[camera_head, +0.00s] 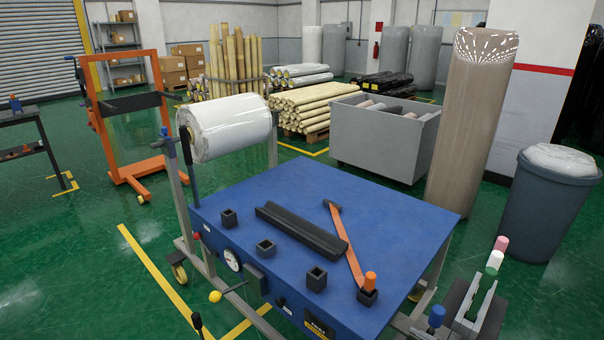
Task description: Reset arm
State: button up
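A blue machine table (365,195) stands in the middle of the view. On its top lies an orange bar (348,247), with a dark end at the back and an orange knob (370,280) at the front right corner. The bar slants across the top to the right of a black trough (301,233). Whether this bar is the arm the task names, I cannot tell. My gripper does not show in this view.
A white wrapped roll (229,127) hangs over the table's left back. A tall brown wrapped roll (471,125), a blue bin (545,203) and a grey crate (377,140) stand to the right. An orange frame (122,125) stands left.

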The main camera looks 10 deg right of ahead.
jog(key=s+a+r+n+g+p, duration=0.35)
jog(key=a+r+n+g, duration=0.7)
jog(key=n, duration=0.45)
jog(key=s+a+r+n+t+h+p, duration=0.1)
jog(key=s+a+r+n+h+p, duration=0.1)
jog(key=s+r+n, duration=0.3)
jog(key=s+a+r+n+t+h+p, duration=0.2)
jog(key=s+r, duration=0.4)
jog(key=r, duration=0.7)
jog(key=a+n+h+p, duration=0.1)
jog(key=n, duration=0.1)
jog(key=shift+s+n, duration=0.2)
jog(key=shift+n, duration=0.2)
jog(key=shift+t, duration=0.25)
